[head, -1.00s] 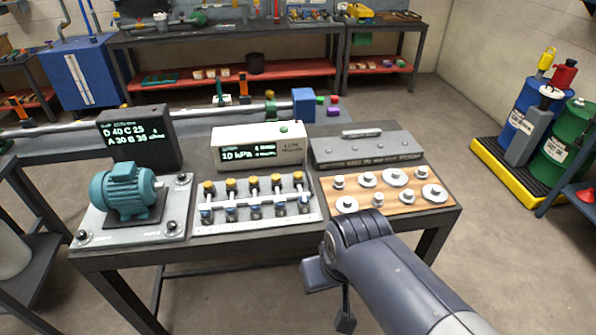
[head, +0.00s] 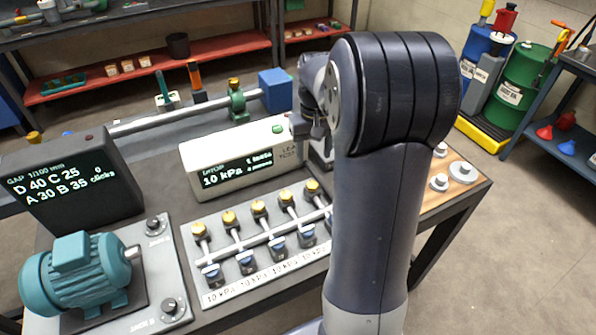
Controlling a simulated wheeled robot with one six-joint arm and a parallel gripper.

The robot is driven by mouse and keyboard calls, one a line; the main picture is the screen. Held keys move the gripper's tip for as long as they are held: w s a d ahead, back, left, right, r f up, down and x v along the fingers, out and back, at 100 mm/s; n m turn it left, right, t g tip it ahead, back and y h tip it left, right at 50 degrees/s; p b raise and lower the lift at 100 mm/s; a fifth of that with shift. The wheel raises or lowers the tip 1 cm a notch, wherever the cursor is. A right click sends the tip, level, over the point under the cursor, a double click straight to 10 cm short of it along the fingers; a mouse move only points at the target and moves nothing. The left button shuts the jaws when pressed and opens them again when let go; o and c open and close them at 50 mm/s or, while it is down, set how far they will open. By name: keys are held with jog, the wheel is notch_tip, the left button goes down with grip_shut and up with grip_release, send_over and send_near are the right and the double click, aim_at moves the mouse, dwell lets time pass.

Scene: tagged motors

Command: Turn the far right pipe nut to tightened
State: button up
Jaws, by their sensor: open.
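A pipe rig (head: 238,275) with a row of brass-topped fittings and a row of blue-capped fittings lies on the bench. The rightmost brass nut (head: 312,187) shows just left of my arm. The rightmost blue-capped fitting is partly hidden behind my arm. The white gauge box (head: 207,158) behind the rig reads 10 kPa. My gripper (head: 313,128) is only partly visible beyond my forearm, near the right end of the gauge box and apart from the nut in the picture. It is open; its fingertips are mostly hidden.
A teal motor (head: 75,275) and a dark readout box (head: 70,185) stand at left. Behind the rig runs a long pipe with a blue block (head: 275,90). Drums (head: 525,80) stand beyond.

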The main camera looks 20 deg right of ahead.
aim_at(312, 185)
notch_tip(312, 185, down, 11)
jog(key=shift+r, duration=0.1)
dwell(0.4)
jog(key=c, duration=1)
